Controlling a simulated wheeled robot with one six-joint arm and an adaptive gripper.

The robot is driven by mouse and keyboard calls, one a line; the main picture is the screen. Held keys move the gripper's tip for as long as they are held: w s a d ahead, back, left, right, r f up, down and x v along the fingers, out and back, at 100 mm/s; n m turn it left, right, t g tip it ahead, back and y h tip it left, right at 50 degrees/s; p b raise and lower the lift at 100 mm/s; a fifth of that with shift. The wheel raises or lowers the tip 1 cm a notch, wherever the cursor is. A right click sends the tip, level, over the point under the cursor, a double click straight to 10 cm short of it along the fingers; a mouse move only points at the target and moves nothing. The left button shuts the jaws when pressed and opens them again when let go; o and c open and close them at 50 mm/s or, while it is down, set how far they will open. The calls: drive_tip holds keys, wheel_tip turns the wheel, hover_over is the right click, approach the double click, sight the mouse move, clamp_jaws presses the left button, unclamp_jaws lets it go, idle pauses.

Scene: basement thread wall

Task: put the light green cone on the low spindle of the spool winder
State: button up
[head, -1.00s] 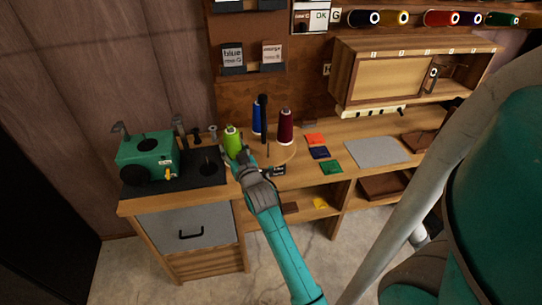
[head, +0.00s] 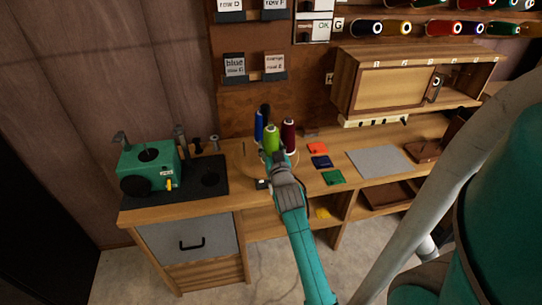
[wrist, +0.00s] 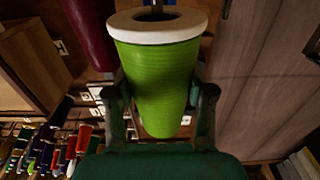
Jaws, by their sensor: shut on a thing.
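My gripper (head: 279,160) is shut on the light green cone (head: 271,141), which stands roughly upright in front of the round wooden stand with other cones. In the wrist view the light green cone (wrist: 158,75) sits between the two fingers (wrist: 157,105), its white rim toward the top of the picture. The spool winder (head: 150,170) is a green machine on a black base at the left of the bench, well left of my gripper. Short posts (head: 197,147) stand behind; I cannot tell which spindle is the low one.
A blue cone (head: 258,127) and a dark red cone (head: 288,136) stand close to the held cone, with a dark upright post between them. Coloured squares (head: 320,162) and a grey mat (head: 378,161) lie to the right. The bench between winder and stand is mostly clear.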

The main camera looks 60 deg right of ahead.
drive_tip(key=shift+f, duration=1.8)
drive_tip(key=shift+f, duration=0.1)
drive_tip(key=o, duration=1.3)
drive_tip(key=shift+c, duration=0.2)
